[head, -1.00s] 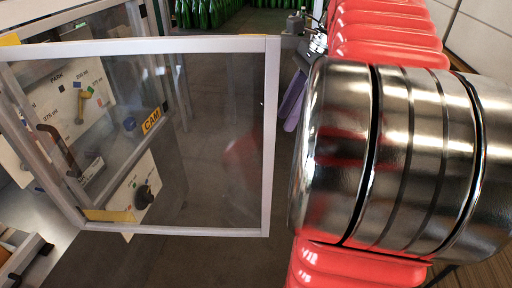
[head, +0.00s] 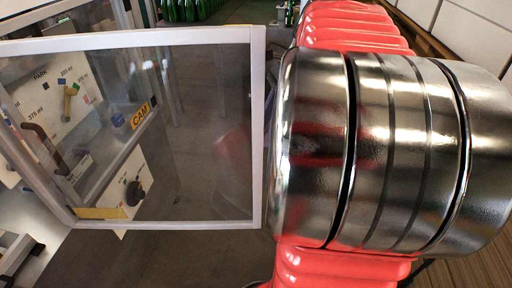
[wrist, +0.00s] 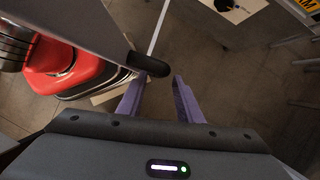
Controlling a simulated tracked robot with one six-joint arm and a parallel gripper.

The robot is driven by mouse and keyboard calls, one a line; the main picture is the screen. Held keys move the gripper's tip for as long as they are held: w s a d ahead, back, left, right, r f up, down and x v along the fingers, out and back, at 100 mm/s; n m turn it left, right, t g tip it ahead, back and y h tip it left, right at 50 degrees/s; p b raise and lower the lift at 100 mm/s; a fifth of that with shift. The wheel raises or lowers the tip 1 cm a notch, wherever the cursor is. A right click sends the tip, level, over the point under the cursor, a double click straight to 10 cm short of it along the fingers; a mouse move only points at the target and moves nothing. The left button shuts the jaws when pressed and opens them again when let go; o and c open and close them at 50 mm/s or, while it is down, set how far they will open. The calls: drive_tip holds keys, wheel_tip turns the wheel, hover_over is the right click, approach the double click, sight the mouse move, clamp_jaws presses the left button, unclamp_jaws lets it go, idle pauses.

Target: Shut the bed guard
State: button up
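The bed guard (head: 258,180) is a clear panel in a pale metal frame. In the head view it stands swung out across the left and middle, in front of the machine. My gripper (wrist: 160,80) has two purple fingers, spread apart with a gap between them, in the wrist view. A dark rounded end of a grey bar lies close to the left fingertip; I cannot tell whether they touch. A thin pale strip (wrist: 158,28) runs away beyond the fingers, perhaps a frame edge. In the head view my gripper is almost wholly hidden behind my arm and the guard's outer edge.
Behind the panel are a dial plate (head: 55,100) marked PARK, a yellow CAM label (head: 140,116) and a lower plate with a black knob (head: 134,193). Green bottles (head: 185,9) stand at the back. Floor (head: 150,262) is bare below the guard.

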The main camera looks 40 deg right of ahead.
drive_tip(key=shift+x, duration=3.15)
drive_tip(key=shift+c, duration=0.3)
clamp_jaws()
